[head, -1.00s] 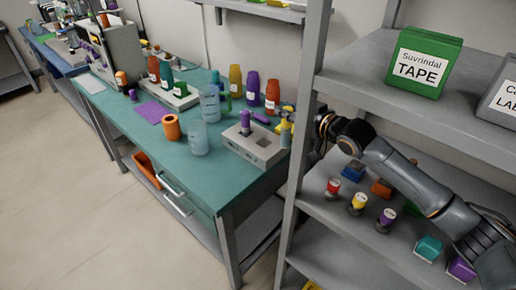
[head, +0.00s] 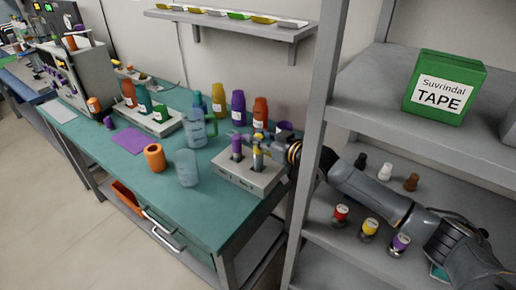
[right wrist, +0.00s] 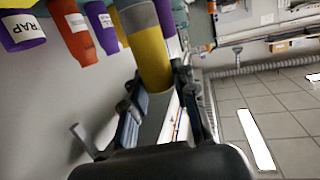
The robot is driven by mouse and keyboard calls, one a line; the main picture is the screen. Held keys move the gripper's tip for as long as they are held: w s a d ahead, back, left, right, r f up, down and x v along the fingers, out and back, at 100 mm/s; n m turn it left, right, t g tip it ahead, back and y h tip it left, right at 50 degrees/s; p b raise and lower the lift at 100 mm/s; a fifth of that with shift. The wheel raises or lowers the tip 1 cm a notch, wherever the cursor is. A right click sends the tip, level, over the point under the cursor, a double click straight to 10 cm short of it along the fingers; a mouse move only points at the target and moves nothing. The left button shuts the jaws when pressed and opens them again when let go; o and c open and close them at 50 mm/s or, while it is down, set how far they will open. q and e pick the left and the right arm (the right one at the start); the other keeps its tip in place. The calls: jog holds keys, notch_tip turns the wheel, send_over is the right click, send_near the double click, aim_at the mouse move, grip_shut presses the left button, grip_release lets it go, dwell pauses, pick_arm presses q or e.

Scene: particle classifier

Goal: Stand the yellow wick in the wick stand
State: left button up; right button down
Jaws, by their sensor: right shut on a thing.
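The wick stand (head: 250,180) is a light grey block near the right end of the teal bench. A purple wick (head: 237,147) stands upright in it. My right gripper (head: 260,142) is at the stand's right part, shut on the yellow wick (head: 257,159). The wick is about upright over the stand, beside the purple one; I cannot tell whether its lower end is in a hole. In the right wrist view the yellow wick (right wrist: 150,58), with a grey band, is between my fingers (right wrist: 165,88). My left gripper is not in view.
A clear beaker (head: 187,168) and an orange cup (head: 155,157) stand left of the stand. Several coloured bottles (head: 238,107) stand behind it. The grey shelf post (head: 315,130) rises close on the right, beside my arm. A purple mat (head: 128,139) lies further left.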

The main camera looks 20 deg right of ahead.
aim_at(258, 148)
notch_tip(258, 148, down, 3)
jog(key=shift+f, duration=0.55)
jog(key=c, duration=1.1)
grip_release()
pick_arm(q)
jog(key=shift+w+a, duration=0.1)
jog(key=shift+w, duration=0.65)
pick_arm(e)
jog(key=shift+o, duration=0.2)
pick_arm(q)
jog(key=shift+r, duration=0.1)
pick_arm(e)
jog(key=shift+r, duration=0.1)
